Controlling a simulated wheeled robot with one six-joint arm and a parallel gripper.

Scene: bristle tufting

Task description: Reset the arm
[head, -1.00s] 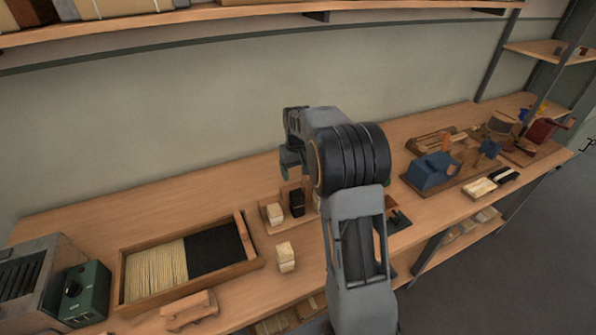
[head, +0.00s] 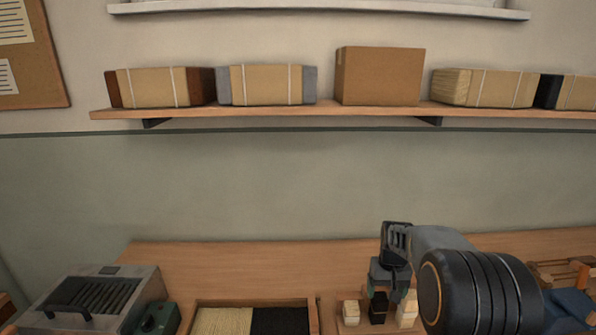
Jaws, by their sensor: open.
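My arm rises at the lower right of the head view, with its dark ribbed joint close to the camera. My gripper (head: 388,284) hangs fingers-down from the wrist above the workbench, in front of the pale wall. It is open. Its tips overlap the view of a small stand with a dark block (head: 378,308) between two pale blocks, a left one (head: 351,312) and a right one (head: 407,311). I cannot tell whether anything touches the blocks.
A wooden tray (head: 313,316) of pale and black bristles is cut off at the bottom. A grey slatted machine (head: 92,302) and green box (head: 158,318) stand left. A wall shelf (head: 270,111) holds bundles and a cardboard box (head: 380,76). The workbench (head: 240,259) is bare along the back.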

